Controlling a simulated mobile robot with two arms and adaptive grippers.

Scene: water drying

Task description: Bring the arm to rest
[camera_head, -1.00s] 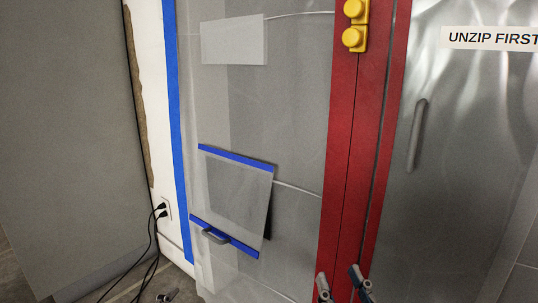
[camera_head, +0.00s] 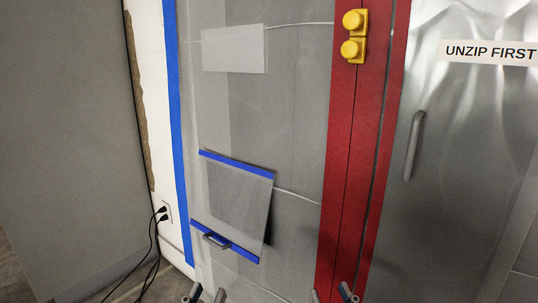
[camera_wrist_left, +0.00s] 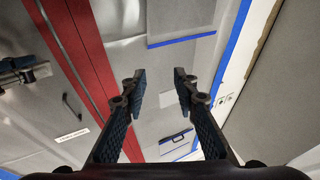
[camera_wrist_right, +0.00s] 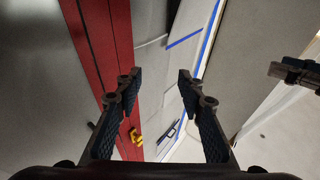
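My left gripper (camera_head: 206,294) shows at the bottom edge of the head view, in front of the plastic sheet. In the left wrist view my left gripper (camera_wrist_left: 159,84) has its fingers apart with nothing between them. My right gripper (camera_head: 331,294) shows at the bottom edge, in front of the red strip. In the right wrist view my right gripper (camera_wrist_right: 158,84) is also open and empty. Each gripper hangs clear of the other. Most of both arms is outside the head view.
A clear plastic sheet (camera_head: 285,120) carries a blue-edged flap (camera_head: 238,195) with a grey handle. Red strips (camera_head: 345,180) with yellow pieces (camera_head: 353,35) run beside it. A silvery panel (camera_head: 450,150) labelled "UNZIP FIRST" is at right. Black cords (camera_head: 152,240) hang from a wall outlet at left.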

